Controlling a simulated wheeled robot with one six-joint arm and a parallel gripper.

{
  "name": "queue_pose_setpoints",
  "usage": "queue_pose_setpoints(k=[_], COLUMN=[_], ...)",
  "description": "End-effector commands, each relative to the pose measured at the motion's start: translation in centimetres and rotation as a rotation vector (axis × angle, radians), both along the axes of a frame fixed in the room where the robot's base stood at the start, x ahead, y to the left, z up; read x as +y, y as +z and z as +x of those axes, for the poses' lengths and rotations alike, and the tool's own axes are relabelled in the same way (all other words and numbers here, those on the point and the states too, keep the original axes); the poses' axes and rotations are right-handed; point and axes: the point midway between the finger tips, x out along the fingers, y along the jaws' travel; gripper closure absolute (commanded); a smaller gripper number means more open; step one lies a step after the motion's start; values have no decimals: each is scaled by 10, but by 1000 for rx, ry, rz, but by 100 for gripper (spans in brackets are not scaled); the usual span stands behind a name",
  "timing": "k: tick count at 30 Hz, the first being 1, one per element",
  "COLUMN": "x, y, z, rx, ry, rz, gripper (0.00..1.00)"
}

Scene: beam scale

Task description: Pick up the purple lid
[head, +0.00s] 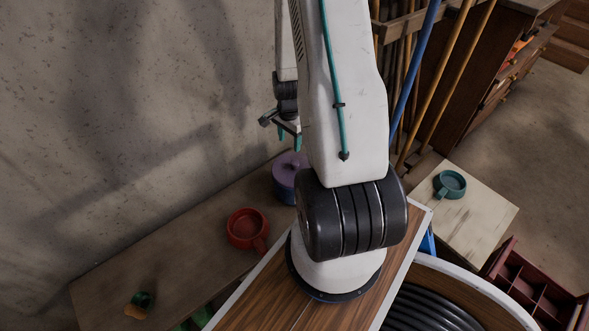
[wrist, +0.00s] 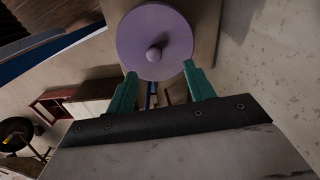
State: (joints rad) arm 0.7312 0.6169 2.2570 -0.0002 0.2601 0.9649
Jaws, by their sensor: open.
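The purple lid (head: 291,163) is a round disc with a small knob. It sits on a blue-purple pot (head: 284,186) on the wooden bench, partly hidden behind my arm in the head view. In the wrist view the lid (wrist: 154,42) fills the top middle, its knob near the centre. My gripper (head: 288,140) is above the lid in the head view, with teal fingers pointing down. In the wrist view my gripper (wrist: 160,80) is open and empty, its fingertips appearing just below the lid's near edge. I cannot tell the exact height gap.
A green item (head: 143,299) lies at the bench's front left. A concrete wall (head: 120,110) rises behind the bench.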

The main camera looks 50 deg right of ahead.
Motion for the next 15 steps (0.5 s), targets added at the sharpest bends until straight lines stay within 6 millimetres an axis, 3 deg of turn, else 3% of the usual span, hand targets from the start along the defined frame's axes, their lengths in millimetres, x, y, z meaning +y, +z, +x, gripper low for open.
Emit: queue_pose_setpoints(k=[3,15], x=[-10,-13], y=[-27,-69], z=[-12,-16], rx=[6,7], ry=[-78,-112], rz=[5,7], gripper=[47,47])
